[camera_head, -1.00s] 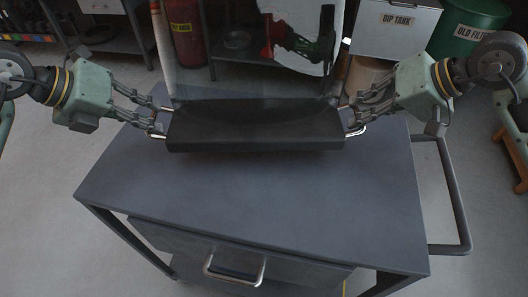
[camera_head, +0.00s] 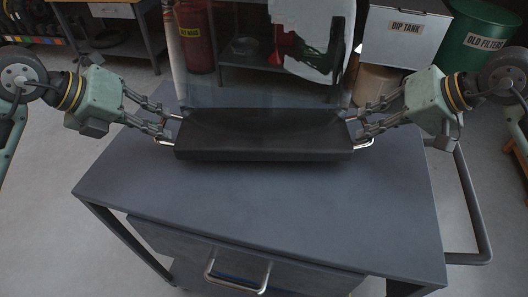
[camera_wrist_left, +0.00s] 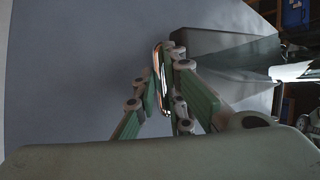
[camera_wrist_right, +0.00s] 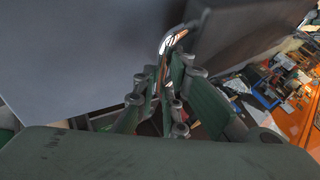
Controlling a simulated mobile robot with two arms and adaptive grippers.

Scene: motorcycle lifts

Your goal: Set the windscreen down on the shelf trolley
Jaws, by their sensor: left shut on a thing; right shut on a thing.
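The windscreen (camera_head: 262,94) is a clear upright pane on a black base bar (camera_head: 262,147) with a metal handle at each end. It is over the far part of the dark grey shelf trolley top (camera_head: 250,205). Whether the base touches the top or hangs just above it I cannot tell. My left gripper (camera_head: 168,130) is shut on the left handle, which shows in the left wrist view (camera_wrist_left: 162,80). My right gripper (camera_head: 362,130) is shut on the right handle, which shows in the right wrist view (camera_wrist_right: 172,42).
The trolley has a drawer with a handle (camera_head: 237,280) at the front and a push rail (camera_head: 483,230) on its right. The near part of its top is clear. Behind stand a white dip tank (camera_head: 405,35), a green bin (camera_head: 480,40) and a red container (camera_head: 195,40).

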